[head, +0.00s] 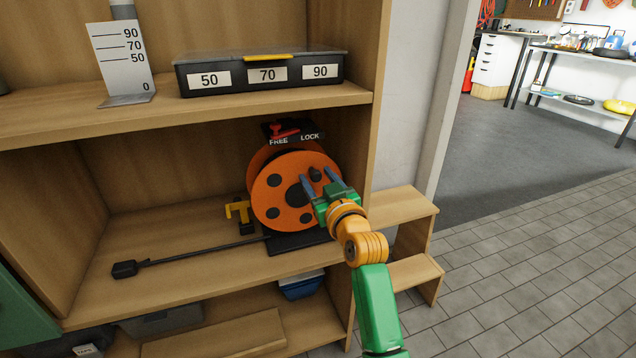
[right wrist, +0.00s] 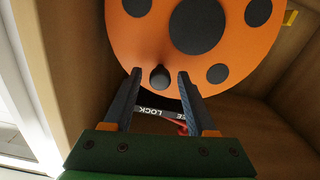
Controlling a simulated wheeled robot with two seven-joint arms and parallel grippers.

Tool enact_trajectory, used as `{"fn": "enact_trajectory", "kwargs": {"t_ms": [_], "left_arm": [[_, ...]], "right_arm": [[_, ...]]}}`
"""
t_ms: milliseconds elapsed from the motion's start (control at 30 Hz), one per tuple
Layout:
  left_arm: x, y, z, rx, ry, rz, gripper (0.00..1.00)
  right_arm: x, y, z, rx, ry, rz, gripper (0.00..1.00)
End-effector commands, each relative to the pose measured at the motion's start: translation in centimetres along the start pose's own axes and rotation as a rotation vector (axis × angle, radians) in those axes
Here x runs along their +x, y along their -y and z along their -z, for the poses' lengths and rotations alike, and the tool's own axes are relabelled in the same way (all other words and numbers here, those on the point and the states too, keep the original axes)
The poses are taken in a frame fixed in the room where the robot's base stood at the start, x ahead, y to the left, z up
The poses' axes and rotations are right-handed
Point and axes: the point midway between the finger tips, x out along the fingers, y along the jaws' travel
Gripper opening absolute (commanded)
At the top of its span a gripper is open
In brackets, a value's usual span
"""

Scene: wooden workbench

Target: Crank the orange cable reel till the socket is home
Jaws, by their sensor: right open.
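The orange cable reel (head: 270,190) stands on a dark base on the middle shelf. Its dark crank knob (head: 315,174) sticks out from the upper right of the disc. My right gripper (head: 317,178) is open at the knob. In the right wrist view the knob (right wrist: 160,77) is between the two fingertips, with a gap on each side. The black socket (head: 124,269) lies at the shelf's front left, and its dark cable (head: 205,252) runs right to the reel. A yellow bracket (head: 238,209) stands left of the reel. My left gripper is not seen.
A red lever (head: 284,133) sits on a FREE/LOCK plate above the reel; its setting is unclear. The upper shelf holds a dark case (head: 262,73) marked 50, 70, 90 and a scale plate (head: 121,55). Wooden steps (head: 408,212) stand to the right.

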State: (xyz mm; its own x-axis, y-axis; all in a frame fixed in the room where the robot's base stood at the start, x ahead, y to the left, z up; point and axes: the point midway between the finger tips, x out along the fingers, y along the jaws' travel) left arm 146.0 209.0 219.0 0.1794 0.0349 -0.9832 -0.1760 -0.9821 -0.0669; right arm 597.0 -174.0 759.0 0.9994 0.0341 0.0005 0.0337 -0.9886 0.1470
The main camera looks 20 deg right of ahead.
Motion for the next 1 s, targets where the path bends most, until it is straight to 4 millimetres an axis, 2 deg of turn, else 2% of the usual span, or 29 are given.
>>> {"fn": "enact_trajectory", "kwargs": {"t_ms": [167, 267, 400, 1000], "left_arm": [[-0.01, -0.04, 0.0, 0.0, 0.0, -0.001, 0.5], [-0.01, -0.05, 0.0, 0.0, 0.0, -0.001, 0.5], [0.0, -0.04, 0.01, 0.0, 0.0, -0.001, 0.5], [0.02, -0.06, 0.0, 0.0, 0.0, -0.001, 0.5]], "right_arm": [[0.02, 0.0, -0.02, 0.0, 0.001, 0.0, 0.57], [0.01, 0.01, -0.03, 0.0, 0.001, 0.0, 0.35], [0.0, 0.01, -0.05, 0.0, 0.001, 0.0, 0.0], [-0.01, 0.04, -0.11, 0.0, 0.002, 0.001, 0.0]]}}
